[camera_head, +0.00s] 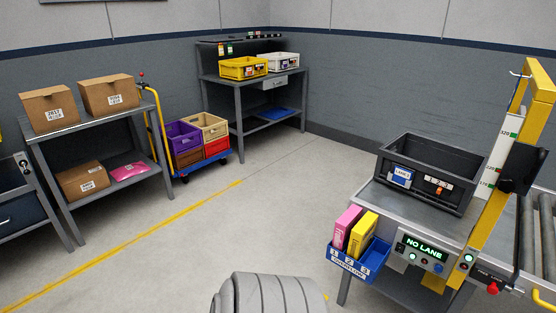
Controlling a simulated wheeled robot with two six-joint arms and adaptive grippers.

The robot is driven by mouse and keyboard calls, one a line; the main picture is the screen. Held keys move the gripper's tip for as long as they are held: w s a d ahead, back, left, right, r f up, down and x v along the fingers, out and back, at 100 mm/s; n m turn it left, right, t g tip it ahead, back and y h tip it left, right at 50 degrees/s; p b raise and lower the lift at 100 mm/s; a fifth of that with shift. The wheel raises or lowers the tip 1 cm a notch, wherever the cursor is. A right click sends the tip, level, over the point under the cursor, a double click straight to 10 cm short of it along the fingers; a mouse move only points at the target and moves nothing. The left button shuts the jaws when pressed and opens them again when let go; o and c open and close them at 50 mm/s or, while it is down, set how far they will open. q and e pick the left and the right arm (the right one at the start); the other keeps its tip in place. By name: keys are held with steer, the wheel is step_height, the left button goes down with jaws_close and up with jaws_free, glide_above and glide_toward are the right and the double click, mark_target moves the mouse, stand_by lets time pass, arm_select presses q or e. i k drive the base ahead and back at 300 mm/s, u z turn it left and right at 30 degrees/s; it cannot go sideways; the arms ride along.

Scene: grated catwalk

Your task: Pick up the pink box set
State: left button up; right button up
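A pink box (346,228) stands upright, slightly tilted, in a blue bin (347,265) at the right. The bin hangs at the front left corner of a grey conveyor station and has numbered slots on its front. A yellow box (362,234) stands beside the pink one in the same bin. The lower parts of both boxes are hidden by the bin's front wall. Neither of my grippers is in view.
A dark open tote (430,192) sits on the station (449,226) beside a yellow post (507,180). At left, a shelf (95,128) holds cardboard boxes and a pink packet (128,171). A crate cart (205,163) and workbench (251,82) stand behind. The middle floor is clear.

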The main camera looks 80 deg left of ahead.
mark_target(344, 225)
steer(key=u, duration=1.3)
steer(key=i, duration=0.15)
steer(key=u, duration=0.05)
